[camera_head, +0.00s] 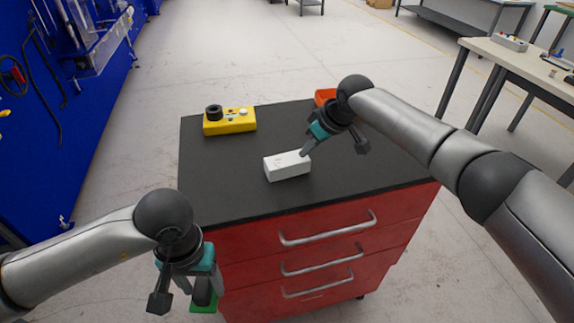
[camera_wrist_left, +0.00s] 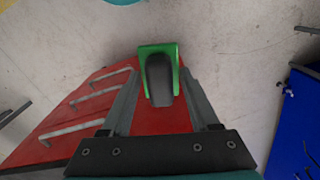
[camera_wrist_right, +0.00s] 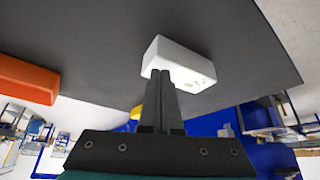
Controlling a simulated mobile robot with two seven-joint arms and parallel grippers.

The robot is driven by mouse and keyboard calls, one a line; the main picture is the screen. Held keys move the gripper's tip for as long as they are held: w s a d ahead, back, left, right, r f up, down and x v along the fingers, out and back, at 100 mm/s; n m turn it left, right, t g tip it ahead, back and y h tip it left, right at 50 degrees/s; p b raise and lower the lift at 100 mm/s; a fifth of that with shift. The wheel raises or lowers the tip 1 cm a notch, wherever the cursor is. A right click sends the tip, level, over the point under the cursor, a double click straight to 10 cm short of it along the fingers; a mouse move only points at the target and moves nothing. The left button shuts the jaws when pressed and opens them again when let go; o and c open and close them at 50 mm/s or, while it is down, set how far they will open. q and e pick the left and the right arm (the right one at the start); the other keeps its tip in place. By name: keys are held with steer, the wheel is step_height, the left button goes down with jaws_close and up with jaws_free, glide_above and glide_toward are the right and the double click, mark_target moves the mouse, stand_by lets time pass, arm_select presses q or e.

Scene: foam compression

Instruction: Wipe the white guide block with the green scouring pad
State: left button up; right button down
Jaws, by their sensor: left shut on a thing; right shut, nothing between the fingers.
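The white guide block (camera_head: 288,166) lies on the black top of the red drawer cabinet, near its middle. It also shows in the right wrist view (camera_wrist_right: 180,62). My right gripper (camera_head: 304,153) is shut and empty, its fingertips at the right end of the block; I cannot tell whether they touch it. The green scouring pad (camera_head: 203,308) has a dark grip piece (camera_wrist_left: 159,80) on it. My left gripper (camera_head: 203,287) is shut on this pad and holds it in front of the cabinet, below the top's level. The fingers partly hide the pad in the head view.
A yellow control box (camera_head: 230,127) with a black knob stands at the back left of the cabinet top (camera_head: 230,185). An orange container (camera_head: 324,95) sits at the back, partly behind my right arm. The top's front left is clear. Red drawers with handles (camera_head: 325,230) face me.

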arm_select(q)
steer(key=shift+f, duration=0.15)
arm_select(e)
steer(key=shift+f, duration=0.35)
steer(key=shift+r, duration=0.1)
